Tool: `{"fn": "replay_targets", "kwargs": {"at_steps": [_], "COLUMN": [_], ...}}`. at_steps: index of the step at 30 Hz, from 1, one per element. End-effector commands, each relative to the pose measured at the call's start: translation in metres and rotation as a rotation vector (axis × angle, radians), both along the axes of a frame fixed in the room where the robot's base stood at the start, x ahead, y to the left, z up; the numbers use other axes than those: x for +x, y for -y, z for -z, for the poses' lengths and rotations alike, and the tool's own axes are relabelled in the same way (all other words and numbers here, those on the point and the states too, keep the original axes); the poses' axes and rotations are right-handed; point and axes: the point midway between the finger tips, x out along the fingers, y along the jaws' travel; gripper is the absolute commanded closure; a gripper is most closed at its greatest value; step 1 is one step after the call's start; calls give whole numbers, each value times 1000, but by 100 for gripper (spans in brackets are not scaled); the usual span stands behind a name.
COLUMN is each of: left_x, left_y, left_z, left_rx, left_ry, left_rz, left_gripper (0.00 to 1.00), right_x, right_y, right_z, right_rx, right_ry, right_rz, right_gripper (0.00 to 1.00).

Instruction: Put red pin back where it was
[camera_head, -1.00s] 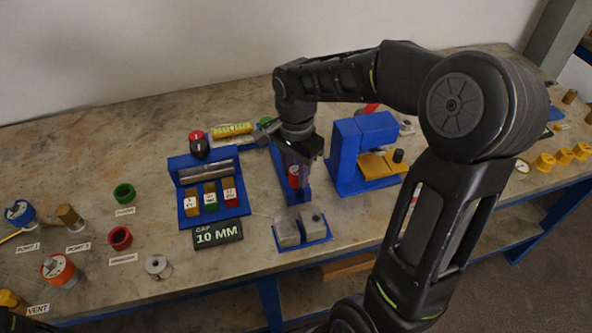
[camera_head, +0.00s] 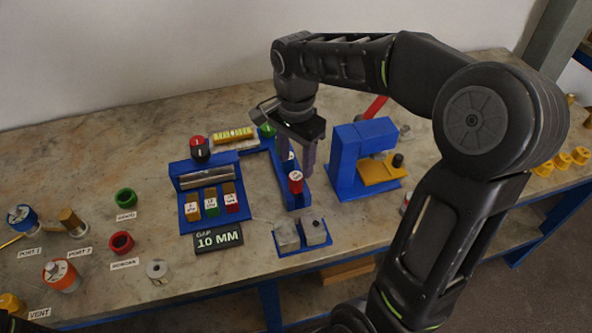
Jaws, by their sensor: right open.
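A red-topped pin (camera_head: 295,183) with a white label stands upright in the near part of the long blue rail (camera_head: 302,202). My right gripper (camera_head: 301,165) points down just behind and above this pin, open, with its grey fingers apart from the red top as far as I can see. The fingers hide part of the rail, and a whitish item shows between them. A green-topped piece (camera_head: 267,130) stands at the rail's far end.
A blue tray holds labelled blocks (camera_head: 211,201) behind the 10 MM sign (camera_head: 218,238). A blue press-like stand (camera_head: 347,165) rises close on the right. Grey blocks (camera_head: 287,236) sit in front. Red (camera_head: 121,243) and green rings (camera_head: 126,197) lie left.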

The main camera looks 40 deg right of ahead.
Motion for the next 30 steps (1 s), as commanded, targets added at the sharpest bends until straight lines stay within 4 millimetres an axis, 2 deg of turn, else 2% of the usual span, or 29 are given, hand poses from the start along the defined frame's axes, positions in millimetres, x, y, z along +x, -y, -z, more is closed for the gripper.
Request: {"fn": "replay_targets", "kwargs": {"at_steps": [1,6,10,15,30], "left_x": [0,0,0,0,0], "left_y": [0,0,0,0,0], "left_z": [0,-1,-2,-2,-2], "left_rx": [0,0,0,0,0], "left_ry": [0,0,0,0,0], "left_rz": [0,0,0,0,0], "left_gripper": [64,64,64,64,64], "right_x": [1,0,1,0,0], "right_y": [0,0,0,0,0], "right_z": [-12,-45,-61,-66,-66], "right_rx": [0,1,0,1,1], "right_ry": [5,3,2,0,0], "right_rz": [0,0,0,-1,0], "right_gripper": [48,48,48,48,48]}}
